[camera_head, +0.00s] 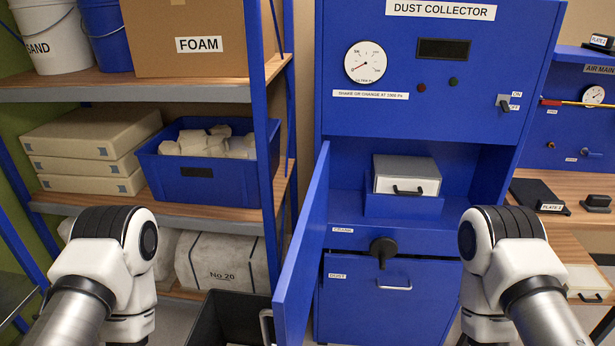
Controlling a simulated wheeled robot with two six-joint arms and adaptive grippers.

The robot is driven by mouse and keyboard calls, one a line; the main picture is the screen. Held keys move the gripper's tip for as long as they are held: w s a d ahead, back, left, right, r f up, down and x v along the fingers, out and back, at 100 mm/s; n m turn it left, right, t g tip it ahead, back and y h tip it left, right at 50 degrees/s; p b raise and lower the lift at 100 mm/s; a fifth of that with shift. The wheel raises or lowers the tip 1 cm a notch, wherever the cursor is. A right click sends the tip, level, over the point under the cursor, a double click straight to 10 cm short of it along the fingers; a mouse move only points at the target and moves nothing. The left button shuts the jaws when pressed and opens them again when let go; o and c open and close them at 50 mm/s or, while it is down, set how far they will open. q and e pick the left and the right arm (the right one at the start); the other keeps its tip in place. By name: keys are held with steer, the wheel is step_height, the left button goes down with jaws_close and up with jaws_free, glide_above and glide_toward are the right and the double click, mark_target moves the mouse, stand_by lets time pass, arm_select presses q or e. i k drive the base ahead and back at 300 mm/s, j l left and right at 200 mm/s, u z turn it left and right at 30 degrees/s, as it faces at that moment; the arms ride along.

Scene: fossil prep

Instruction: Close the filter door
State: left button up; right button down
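The filter door (305,255) is a blue panel on the left side of the blue dust collector (345,215). It stands open, swung out towards me and seen nearly edge-on. A pale bar handle (266,326) shows on its left face near the bottom of the picture. The opening behind it is uncovered, and a white box-shaped filter with a grey top (407,178) and a black handle sits there in a blue holder (403,205). My two arms come in at the lower left and lower right. Both grippers are out of the picture.
A black crank knob (383,249) sticks out below the opening, above the dust drawer (390,305). A dark bin (225,318) stands on the floor left of the door. A shelf rack (263,130) is at the left, and a wooden bench (565,185) at the right.

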mark_target(291, 300)
steer(key=i+j+z, duration=0.1)
steer(key=j+z, duration=0.25)
steer(key=j, duration=0.25)
steer(key=j+z, duration=0.4)
steer(key=j, duration=0.2)
